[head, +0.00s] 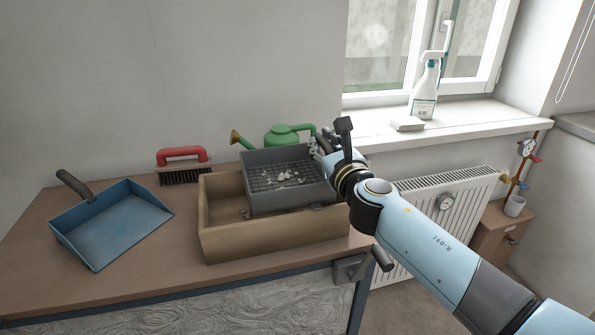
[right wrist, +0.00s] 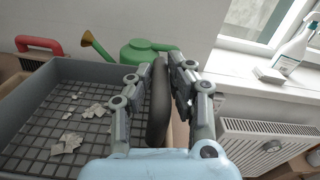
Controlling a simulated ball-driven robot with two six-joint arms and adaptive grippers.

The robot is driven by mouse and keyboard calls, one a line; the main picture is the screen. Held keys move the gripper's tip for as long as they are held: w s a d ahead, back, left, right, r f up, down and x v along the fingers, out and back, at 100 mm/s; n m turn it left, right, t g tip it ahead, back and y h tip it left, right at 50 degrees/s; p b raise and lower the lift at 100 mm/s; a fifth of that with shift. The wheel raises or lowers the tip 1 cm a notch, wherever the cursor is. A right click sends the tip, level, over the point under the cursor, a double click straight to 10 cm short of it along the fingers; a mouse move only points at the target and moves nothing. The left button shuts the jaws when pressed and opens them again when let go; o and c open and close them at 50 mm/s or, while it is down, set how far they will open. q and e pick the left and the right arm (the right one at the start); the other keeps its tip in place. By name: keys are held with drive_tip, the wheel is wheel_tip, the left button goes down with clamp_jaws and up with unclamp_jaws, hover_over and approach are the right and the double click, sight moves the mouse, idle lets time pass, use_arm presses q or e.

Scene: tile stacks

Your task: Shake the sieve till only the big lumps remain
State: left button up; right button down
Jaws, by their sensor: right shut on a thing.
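The grey sieve (head: 256,204) with a dark mesh floor is held over the wooden box (head: 215,243), its right part above the box's opening. Several pale lumps (head: 283,176) lie on the mesh. In the right wrist view the sieve (right wrist: 22,104) fills the left side, with lumps (right wrist: 68,143) of differing sizes scattered on it. My right gripper (head: 322,147) is shut on the sieve's dark handle (right wrist: 158,105), at the sieve's right side. Much of the box floor is hidden under the sieve. My left gripper is not in view.
A blue dustpan (head: 112,222) lies left on the brown bench. A red-handled brush (head: 183,166) and a green watering can (head: 283,135) stand behind the box. A spray bottle (head: 425,88) stands on the windowsill. A radiator (head: 470,195) is at right.

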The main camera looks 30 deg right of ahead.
drive_tip(key=shift+s+d+f, duration=0.2)
drive_tip(key=shift+d+f, duration=0.15)
drive_tip(key=shift+d, duration=0.1)
drive_tip(key=shift+a, duration=0.1)
hover_over(289, 183)
drive_tip(key=shift+a, duration=0.15)
drive_tip(key=c, duration=1.2)
unclamp_jaws()
drive_tip(key=shift+o, duration=0.2)
drive_tip(key=shift+r, duration=0.15)
